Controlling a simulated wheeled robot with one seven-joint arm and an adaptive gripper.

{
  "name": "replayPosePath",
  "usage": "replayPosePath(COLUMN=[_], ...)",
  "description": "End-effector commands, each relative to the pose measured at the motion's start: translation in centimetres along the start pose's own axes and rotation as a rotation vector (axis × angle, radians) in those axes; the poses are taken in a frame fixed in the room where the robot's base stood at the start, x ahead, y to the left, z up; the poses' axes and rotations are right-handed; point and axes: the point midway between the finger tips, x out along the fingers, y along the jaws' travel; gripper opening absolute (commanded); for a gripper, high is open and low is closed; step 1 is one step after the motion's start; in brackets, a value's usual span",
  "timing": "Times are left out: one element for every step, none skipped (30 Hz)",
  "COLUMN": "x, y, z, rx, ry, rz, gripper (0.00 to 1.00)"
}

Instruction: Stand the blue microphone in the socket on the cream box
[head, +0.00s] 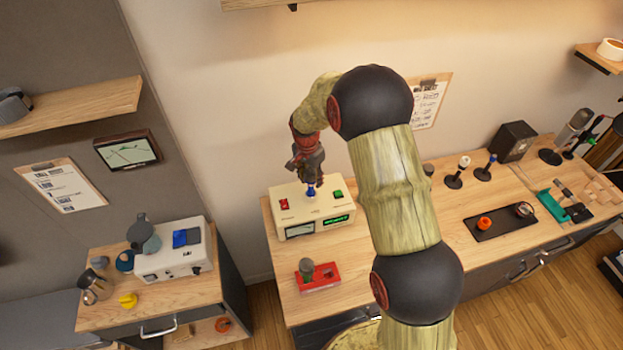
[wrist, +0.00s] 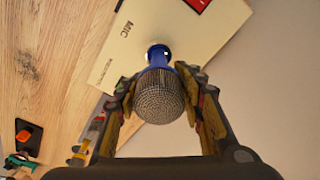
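The blue microphone (wrist: 158,84) has a grey mesh head and a blue body. In the wrist view its head is toward me and its body points down at the cream box. Its blue lower end meets a pale round socket (wrist: 152,48) on the box top; I cannot tell how deep it sits. My gripper (wrist: 160,82) has a finger close on each side of the head and looks shut on it. In the head view my gripper (head: 311,180) is above the cream box (head: 311,213), with a bit of blue below it.
A red block (head: 318,279) with a grey-topped piece stands in front of the box. Two microphones (head: 455,180) on stands and a dark tray (head: 498,222) are to the right. My arm hides part of the bench. A side cabinet with a white device (head: 170,257) is left.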

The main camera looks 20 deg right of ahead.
Motion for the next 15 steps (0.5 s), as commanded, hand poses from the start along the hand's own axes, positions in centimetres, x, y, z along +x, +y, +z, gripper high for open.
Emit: replayPosePath(x=[-0.03, -0.03, -0.02, -0.01, -0.01, 0.0, 0.01, 0.01, 0.01, 0.02, 0.02, 0.03, 0.03, 0.03, 0.08], y=[-0.01, -0.01, -0.01, 0.0, 0.0, 0.0, 0.0, 0.01, 0.01, 0.01, 0.01, 0.01, 0.02, 0.01, 0.05], z=[-0.01, -0.01, 0.0, 0.01, 0.01, 0.02, 0.02, 0.03, 0.03, 0.04, 0.04, 0.04, 0.05, 0.05, 0.08], rx=[0.0, 0.0, 0.0, 0.0, 0.0, 0.0, 0.0, 0.0, 0.0, 0.0, 0.0, 0.0, 0.0, 0.0, 0.0], ry=[0.0, 0.0, 0.0, 0.0, 0.0, 0.0, 0.0, -0.001, -0.001, -0.001, -0.001, -0.001, -0.001, -0.001, -0.002], rz=[0.0, 0.0, 0.0, 0.0, 0.0, 0.0, 0.0, 0.0, 0.0, 0.0, 0.001, 0.001, 0.001, 0.001, 0.002], gripper=[0.42, 0.44, 0.46, 0.47, 0.49, 0.52, 0.53, 0.55, 0.55, 0.55, 0.55, 0.55, 0.55, 0.55, 0.55])
